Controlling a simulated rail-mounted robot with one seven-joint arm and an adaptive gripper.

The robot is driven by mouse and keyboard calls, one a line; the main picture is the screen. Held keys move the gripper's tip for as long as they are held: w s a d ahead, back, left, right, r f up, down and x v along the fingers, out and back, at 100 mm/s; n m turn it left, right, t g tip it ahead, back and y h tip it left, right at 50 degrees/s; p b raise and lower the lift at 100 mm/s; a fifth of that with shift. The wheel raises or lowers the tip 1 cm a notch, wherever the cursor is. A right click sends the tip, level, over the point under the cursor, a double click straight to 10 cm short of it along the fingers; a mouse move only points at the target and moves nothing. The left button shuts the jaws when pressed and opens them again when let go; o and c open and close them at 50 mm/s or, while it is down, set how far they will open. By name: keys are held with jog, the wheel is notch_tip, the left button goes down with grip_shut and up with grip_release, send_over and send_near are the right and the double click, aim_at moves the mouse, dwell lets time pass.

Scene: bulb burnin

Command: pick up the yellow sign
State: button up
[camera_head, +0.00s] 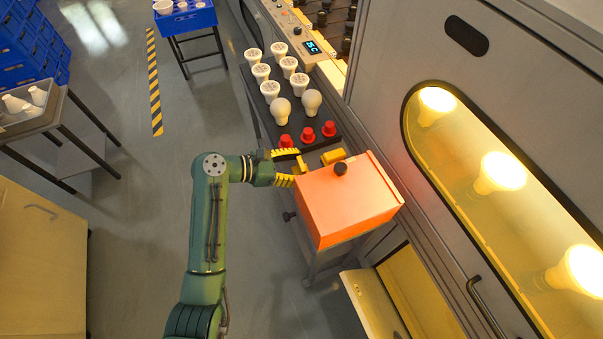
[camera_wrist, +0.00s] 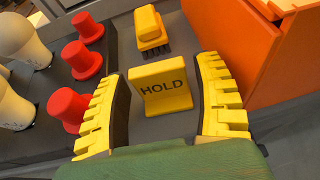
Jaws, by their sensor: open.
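The yellow sign (camera_wrist: 163,88) stands upright in the wrist view with the dark word HOLD on its face. It is small and partly hidden in the head view (camera_head: 301,165). My gripper (camera_wrist: 161,72) is open, with one yellow ridged finger on each side of the sign. Gaps show between the sign and both fingers, so it is not held. In the head view my gripper (camera_head: 296,167) reaches in from the left at the bench, beside the orange box.
An orange box (camera_head: 345,205) with a dark knob stands close to the right finger. A yellow brush (camera_wrist: 151,30) lies behind the sign. Several red caps (camera_wrist: 80,60) and white bulbs (camera_head: 281,110) stand to the left in the wrist view. A lit cabinet (camera_head: 480,190) bounds the right.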

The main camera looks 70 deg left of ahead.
jog(key=shift+w+f, duration=0.15)
jog(key=shift+w, duration=0.3)
jog(key=c, duration=0.9)
